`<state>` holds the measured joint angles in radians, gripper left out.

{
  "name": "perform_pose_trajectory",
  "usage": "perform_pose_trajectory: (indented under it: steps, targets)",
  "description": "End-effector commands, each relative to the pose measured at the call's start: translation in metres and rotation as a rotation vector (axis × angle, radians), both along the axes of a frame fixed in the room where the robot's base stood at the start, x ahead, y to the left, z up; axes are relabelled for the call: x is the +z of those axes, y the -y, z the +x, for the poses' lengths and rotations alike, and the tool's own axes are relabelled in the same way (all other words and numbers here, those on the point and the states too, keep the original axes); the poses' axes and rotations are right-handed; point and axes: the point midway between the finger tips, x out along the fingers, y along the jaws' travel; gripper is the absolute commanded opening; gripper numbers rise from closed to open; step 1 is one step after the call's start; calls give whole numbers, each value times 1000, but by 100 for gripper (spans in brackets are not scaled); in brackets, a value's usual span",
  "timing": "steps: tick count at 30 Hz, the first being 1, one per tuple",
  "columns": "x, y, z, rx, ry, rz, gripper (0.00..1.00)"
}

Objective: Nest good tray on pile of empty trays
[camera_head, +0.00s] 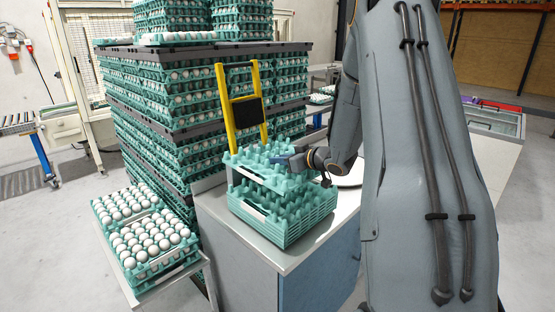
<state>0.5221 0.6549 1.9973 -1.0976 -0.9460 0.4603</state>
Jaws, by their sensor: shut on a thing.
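My gripper (290,161) is shut on an empty teal egg tray (266,181), at the tray's right side. Its fingertips are small and partly hidden in this view. The held tray is roughly level, over the pile of empty teal trays (285,228), and set slightly to the pile's left and back. A narrow gap shows between them at the front; I cannot tell whether they touch at the back. The pile sits on a grey-topped cabinet (281,261). No eggs show in the held tray or the pile.
A yellow frame (229,105) with a black panel stands behind the pile. Tall stacks of egg-filled trays (150,150) rise at the left and back. Two stacks of trays with white eggs (146,241) sit on a low conveyor at front left. My arm fills the right side.

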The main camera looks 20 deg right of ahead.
Motion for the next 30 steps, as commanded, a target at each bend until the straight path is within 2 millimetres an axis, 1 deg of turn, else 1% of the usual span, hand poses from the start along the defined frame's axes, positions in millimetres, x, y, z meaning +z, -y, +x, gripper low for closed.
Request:
perform_pose_trajectory:
  steps: [3, 30]
  targets:
    - [-11, 1, 1, -1, 1, 1, 0]
    - [-74, 1, 0, -3, 1, 1, 0]
